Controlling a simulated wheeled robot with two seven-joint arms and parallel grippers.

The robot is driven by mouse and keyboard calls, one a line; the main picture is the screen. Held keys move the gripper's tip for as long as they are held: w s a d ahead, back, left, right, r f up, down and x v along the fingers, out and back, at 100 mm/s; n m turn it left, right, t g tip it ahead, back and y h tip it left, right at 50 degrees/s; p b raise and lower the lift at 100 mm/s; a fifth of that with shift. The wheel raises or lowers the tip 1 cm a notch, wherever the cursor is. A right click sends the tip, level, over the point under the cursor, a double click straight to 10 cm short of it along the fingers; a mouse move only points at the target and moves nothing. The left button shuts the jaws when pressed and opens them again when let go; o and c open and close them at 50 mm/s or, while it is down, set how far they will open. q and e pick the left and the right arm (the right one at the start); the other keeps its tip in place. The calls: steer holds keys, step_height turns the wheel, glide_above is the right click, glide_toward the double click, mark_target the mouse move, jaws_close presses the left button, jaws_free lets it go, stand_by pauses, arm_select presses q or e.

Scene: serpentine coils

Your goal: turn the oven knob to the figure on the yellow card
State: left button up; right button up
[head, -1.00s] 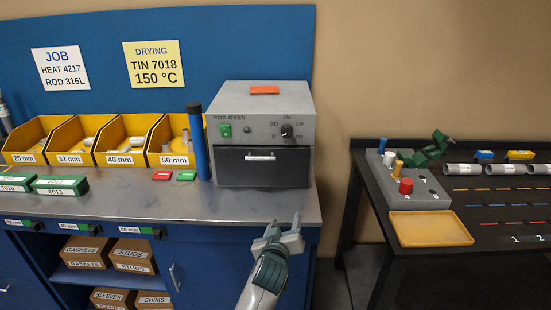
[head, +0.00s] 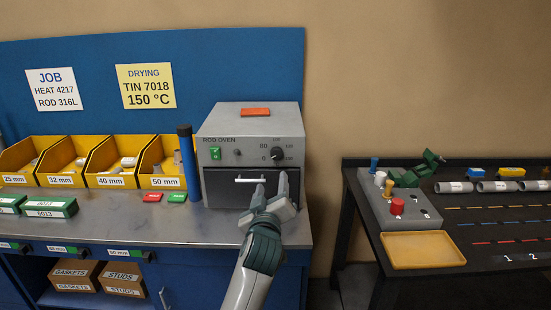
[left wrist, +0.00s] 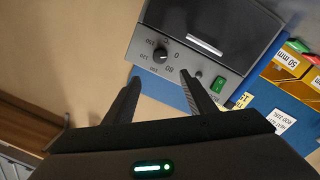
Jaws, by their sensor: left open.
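The grey rod oven (head: 225,160) stands on the bench's right end. Its black round knob (head: 277,153) is on the upper right of the front, with figures around it, 0 and 80 legible. The knob's pointer is too small to read. The knob also shows in the left wrist view (left wrist: 159,55), upside down. The yellow card (head: 146,87) on the blue board reads DRYING, TIN 7018, 150 °C. My left gripper (head: 271,185) is open and empty, in front of the oven door and below the knob in the head view. In the left wrist view, the knob appears beyond the fingertips, not touched.
A green switch (head: 215,153) and door handle (head: 250,180) are on the oven front. A blue cylinder (head: 188,165) stands left of the oven, beside yellow bins (head: 118,180). An orange-red block (head: 255,112) lies on the oven. A dark table (head: 480,215) stands to the right.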

mark_target(276, 155)
arm_select(q)
steer(key=w+p, duration=0.1)
steer(key=w, duration=0.3)
steer(key=w+p, duration=0.1)
steer(key=w, duration=0.4)
steer(key=w+d+p, duration=0.1)
steer(key=w, duration=0.4)
steer(key=shift+w, duration=1.25)
arm_select(e)
steer(key=shift+d+r, duration=0.15)
steer(key=shift+r, duration=0.7)
steer(key=shift+d+r, duration=0.15)
steer(key=shift+r, duration=0.7)
arm_select(q)
steer(key=shift+c, duration=0.3)
arm_select(e)
steer(key=shift+d, duration=0.15)
arm_select(q)
steer(key=c, duration=1)
arm_select(e)
steer(key=shift+d, duration=0.2)
